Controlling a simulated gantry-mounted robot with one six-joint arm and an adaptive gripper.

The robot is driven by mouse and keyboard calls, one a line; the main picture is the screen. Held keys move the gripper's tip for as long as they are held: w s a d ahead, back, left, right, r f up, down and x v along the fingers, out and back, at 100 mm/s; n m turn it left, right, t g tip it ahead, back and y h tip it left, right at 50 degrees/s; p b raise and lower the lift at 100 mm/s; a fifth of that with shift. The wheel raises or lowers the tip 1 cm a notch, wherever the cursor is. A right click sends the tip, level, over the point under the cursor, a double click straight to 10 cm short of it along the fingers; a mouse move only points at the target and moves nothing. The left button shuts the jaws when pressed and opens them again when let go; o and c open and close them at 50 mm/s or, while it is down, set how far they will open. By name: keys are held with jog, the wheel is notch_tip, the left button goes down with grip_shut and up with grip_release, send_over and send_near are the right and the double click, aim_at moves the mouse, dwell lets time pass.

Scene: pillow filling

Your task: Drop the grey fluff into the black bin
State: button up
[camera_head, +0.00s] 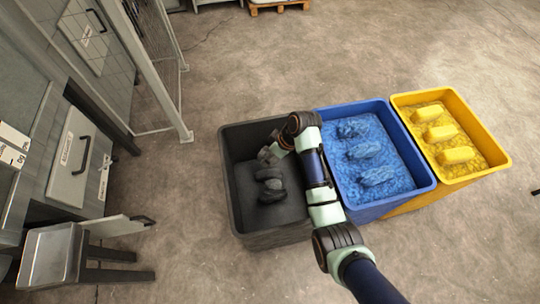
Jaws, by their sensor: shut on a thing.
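The black bin (233,190) stands on the floor at the left of a row of three bins. Grey fluff (270,184) shows as several dark lumps in the middle of the bin. My gripper (266,155) is over the back part of the black bin, reached across from the right. It is shut on a piece of grey fluff, which I cannot clearly tell apart from the gripper and the dark lumps below. The arm hides the bin's right rim in part.
A blue bin (428,187) with blue lumps stands right of the black bin. A yellow bin (496,146) with yellow lumps stands farther right. Drawers (78,160) and a metal stand (52,254) are at the left. A mesh fence post (170,95) stands behind. Open floor lies behind the bins.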

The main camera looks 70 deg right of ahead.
jog(key=shift+r, duration=0.1)
jog(key=o, duration=1.1)
jog(key=v, duration=0.7)
jog(key=shift+s+r, duration=0.1)
jog(key=shift+r, duration=0.15)
